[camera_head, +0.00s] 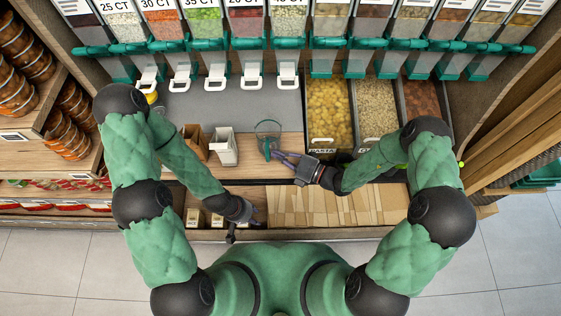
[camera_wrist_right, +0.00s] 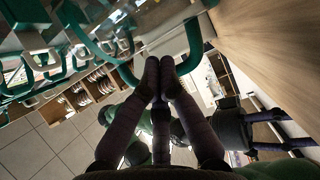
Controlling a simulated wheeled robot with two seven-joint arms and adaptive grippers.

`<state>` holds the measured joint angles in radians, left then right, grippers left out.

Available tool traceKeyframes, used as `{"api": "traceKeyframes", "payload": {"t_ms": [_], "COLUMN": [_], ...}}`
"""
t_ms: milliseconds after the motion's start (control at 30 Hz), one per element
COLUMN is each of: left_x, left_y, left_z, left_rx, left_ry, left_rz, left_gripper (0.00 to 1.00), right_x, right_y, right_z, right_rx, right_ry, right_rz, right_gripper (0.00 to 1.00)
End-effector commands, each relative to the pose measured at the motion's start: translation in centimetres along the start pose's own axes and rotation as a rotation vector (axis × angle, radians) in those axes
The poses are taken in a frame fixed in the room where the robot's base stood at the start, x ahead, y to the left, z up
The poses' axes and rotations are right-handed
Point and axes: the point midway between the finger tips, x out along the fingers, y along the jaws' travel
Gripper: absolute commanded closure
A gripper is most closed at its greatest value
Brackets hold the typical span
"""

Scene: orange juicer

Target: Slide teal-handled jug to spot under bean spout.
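The teal-handled jug (camera_head: 268,138) is a clear jug standing on the wooden counter, left of the pasta bin. My right gripper (camera_head: 279,156) reaches in from the right, with its fingertips at the jug's lower right side. In the right wrist view, the fingers of my right gripper (camera_wrist_right: 159,66) come close together in front of a curved teal edge (camera_wrist_right: 190,45). I cannot tell whether they grip it. My left gripper (camera_head: 252,214) is low over the counter's front edge, away from the jug; its finger opening is unclear.
Teal-trimmed dispensers (camera_head: 205,25) line the back, with white spout handles (camera_head: 252,82) below some. A grey shelf (camera_head: 205,108) lies beneath them. A white carton (camera_head: 224,150) and a brown box (camera_head: 194,142) stand left of the jug. A pasta bin (camera_head: 328,108) is to its right.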

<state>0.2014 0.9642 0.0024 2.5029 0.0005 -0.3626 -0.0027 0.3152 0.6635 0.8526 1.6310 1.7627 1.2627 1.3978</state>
Motion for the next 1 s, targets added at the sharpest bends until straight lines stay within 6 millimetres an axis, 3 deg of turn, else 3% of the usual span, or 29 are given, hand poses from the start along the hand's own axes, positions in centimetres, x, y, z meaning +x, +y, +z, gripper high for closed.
{"api": "traceKeyframes", "payload": {"t_ms": [567, 1000], "left_x": [0.0, 0.9], "left_y": [-0.1, -0.3], "left_z": [0.0, 0.0], "left_rx": [-0.001, -0.001], "left_ry": [0.0, 0.0], "left_rz": [0.0, 0.0], "left_gripper": [0.6, 0.6], "right_x": [1.0, 9.2], "right_y": [0.1, -0.2], "right_z": [0.9, 9.0], "right_rx": [-0.001, -0.003], "right_ry": [0.0, 0.001], "right_rz": [0.0, 0.0], "right_gripper": [1.0, 1.0]}}
